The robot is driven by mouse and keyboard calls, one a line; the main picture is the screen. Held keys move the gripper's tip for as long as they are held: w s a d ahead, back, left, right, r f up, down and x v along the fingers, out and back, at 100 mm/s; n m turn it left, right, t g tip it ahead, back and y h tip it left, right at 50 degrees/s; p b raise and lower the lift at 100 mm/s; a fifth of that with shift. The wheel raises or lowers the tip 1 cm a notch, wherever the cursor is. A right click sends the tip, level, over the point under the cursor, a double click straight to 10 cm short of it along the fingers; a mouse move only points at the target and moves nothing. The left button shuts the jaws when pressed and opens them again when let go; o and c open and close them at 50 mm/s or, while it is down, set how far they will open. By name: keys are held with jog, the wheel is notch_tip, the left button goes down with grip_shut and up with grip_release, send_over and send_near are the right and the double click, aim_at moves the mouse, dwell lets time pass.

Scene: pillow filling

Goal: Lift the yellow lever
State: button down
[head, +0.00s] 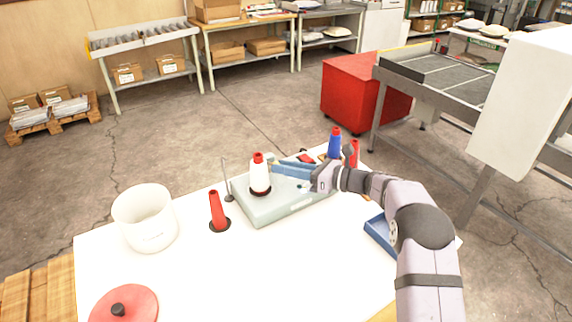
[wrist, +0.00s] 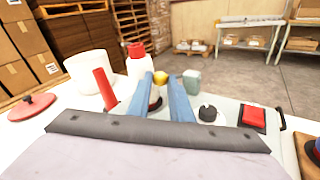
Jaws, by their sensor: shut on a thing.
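The yellow lever (wrist: 161,76) shows as a small yellow tip between my fingertips in the wrist view. Its lower part is hidden by my fingers. In the head view only a speck of yellow shows at the fingertips. My gripper (head: 274,167) has blue fingers, which reach left, low over the grey machine box (head: 291,208) on the white table. In the wrist view my gripper (wrist: 157,80) is shut on the yellow lever.
A white red-capped bottle (head: 259,175) stands on the box just left of my fingertips. A red cone (head: 216,208), a white bucket (head: 145,218) and a red lid (head: 124,304) are farther left. A blue bottle (head: 334,146) stands behind my wrist. The front table is clear.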

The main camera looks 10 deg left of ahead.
jog(key=shift+w+a+r, duration=0.15)
jog(key=shift+r, duration=0.35)
jog(key=shift+w+a+r, duration=0.1)
jog(key=shift+r, duration=0.35)
jog(key=c, duration=1.6)
grip_release()
jog(key=shift+f, duration=0.1)
jog(key=shift+d+f, duration=0.1)
jog(key=shift+d, duration=0.05)
jog(key=shift+d+b, duration=0.25)
jog(key=shift+b, duration=0.05)
jog(key=shift+b+v, duration=0.95)
jog(key=shift+v, duration=2.35)
jog(key=shift+s, duration=0.1)
